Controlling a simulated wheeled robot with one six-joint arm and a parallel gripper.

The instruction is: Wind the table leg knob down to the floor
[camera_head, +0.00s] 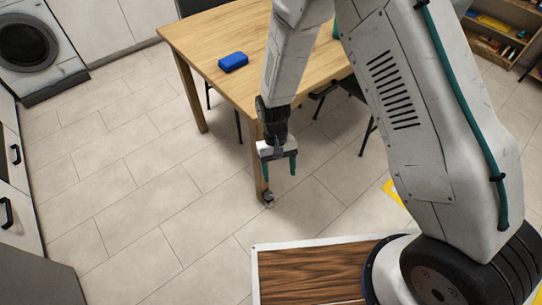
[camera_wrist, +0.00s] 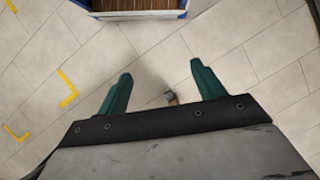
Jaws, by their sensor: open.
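The wooden table (camera_head: 205,50) stands in the upper middle of the head view. Its near leg (camera_head: 259,165) comes down to the tiles, with a small grey knob (camera_head: 267,197) at its foot. My gripper (camera_head: 279,172) hangs beside that leg, above the knob, with its green fingers apart and empty. In the wrist view the knob (camera_wrist: 168,95) shows below and between the open fingertips (camera_wrist: 163,78). My gripper does not touch the knob. Whether the knob meets the floor I cannot tell.
A blue block (camera_head: 233,62) lies on the tabletop. Dark chair parts (camera_head: 352,88) are under the table. My brown-topped base fills the lower right. Yellow floor marks (camera_head: 393,191) lie right of the leg. Tiles to the left are clear, before a washing machine (camera_head: 28,45).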

